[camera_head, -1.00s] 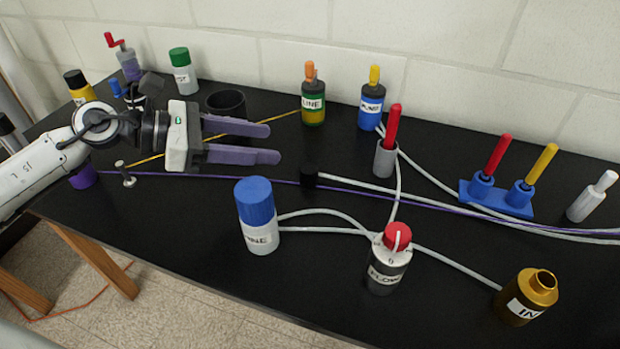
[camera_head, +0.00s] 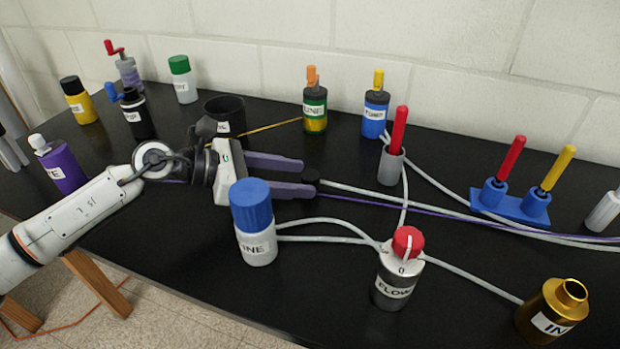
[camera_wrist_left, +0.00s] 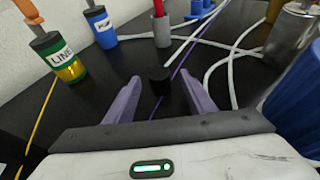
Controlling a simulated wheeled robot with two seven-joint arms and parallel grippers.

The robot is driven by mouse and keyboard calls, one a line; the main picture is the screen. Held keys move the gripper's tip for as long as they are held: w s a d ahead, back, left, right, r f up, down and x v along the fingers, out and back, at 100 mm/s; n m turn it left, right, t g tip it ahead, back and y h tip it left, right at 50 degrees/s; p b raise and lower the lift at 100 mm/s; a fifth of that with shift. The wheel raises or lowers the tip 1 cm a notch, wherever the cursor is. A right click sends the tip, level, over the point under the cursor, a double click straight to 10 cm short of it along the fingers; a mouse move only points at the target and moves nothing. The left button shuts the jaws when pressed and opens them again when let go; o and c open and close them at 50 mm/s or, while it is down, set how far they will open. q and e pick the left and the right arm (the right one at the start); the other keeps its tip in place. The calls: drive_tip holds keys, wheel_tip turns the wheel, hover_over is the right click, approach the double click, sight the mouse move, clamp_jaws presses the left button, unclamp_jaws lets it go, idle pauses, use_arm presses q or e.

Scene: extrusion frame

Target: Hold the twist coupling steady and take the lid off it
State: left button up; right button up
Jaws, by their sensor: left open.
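No part is plainly marked as the twist coupling. A small black cylinder (camera_head: 312,177) stands on the dark table where a white hose ends; it may be the coupling or its lid. My left gripper (camera_head: 305,176) is open, its two purple fingers pointing right, low over the table. In the left wrist view the black cylinder (camera_wrist_left: 160,82) shows between the fingertips (camera_wrist_left: 162,92), with gaps on both sides. A white bottle with a ribbed blue lid (camera_head: 254,218) stands in front of the gripper; its label is partly readable. My right gripper is out of view.
A red-knobbed FLOW bottle (camera_head: 397,275) and a gold IN container (camera_head: 552,312) stand front right. White hoses (camera_head: 340,222) cross the table. An open black cup (camera_head: 224,112) stands behind my left gripper. Several bottles line the wall.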

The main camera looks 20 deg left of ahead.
sight(310, 174)
use_arm(q)
drive_tip(key=shift+x, duration=1.95)
drive_tip(key=shift+a, duration=0.1)
drive_tip(key=c, duration=1.2)
drive_tip(key=shift+r, duration=0.15)
